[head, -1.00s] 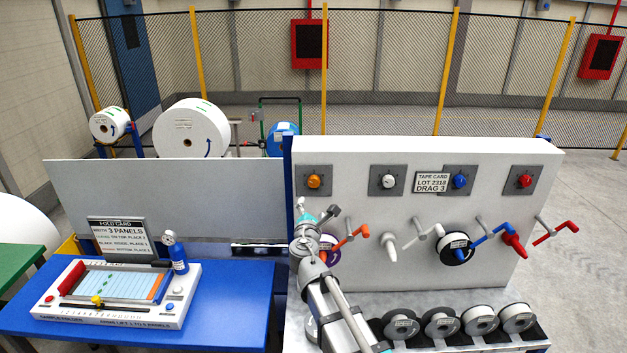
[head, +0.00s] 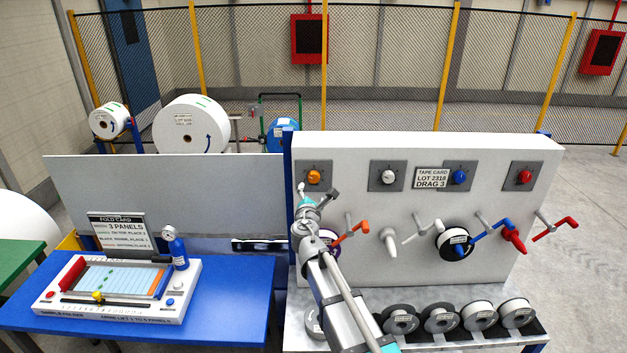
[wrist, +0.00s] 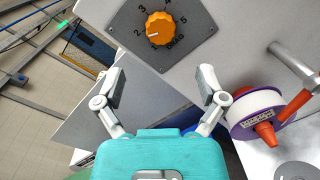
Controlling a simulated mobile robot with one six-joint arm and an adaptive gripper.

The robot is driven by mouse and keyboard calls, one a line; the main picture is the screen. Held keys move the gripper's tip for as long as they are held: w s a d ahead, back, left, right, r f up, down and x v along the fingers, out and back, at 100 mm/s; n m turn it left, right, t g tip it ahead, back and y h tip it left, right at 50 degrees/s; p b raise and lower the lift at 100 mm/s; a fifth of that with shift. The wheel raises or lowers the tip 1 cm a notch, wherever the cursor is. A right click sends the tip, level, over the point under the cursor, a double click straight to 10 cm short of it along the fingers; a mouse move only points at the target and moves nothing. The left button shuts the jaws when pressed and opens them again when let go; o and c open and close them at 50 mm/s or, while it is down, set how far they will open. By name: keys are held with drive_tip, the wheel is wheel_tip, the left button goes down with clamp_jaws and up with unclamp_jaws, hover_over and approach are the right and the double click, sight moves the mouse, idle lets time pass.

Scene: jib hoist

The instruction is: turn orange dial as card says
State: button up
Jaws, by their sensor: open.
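The orange dial (head: 314,176) sits on a grey square plate at the upper left of the white panel (head: 400,250). In the wrist view the orange dial (wrist: 161,29) shows a white mark near the 2, on a scale with numbers and the word DRAG. The tape card (head: 433,178) reads "TAPE CARD LOT 2318 DRAG 3" and hangs between the white and blue dials. My gripper (head: 319,191) is open and empty, just below the dial. In the wrist view my gripper (wrist: 166,84) has its fingers spread, apart from the dial, which lies beyond them.
White (head: 388,177), blue (head: 460,178) and red (head: 524,177) dials share the panel. An orange crank (head: 352,232) and a purple-rimmed reel (wrist: 256,113) are close to my gripper's right. Several reels stand on the lower shelf. A blue table (head: 230,300) is at left.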

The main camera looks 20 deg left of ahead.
sight(313, 178)
drive_tip(key=x, duration=0.9)
drive_tip(key=shift+c, duration=0.3)
drive_tip(key=shift+s, duration=0.1)
drive_tip(key=c, duration=1.1)
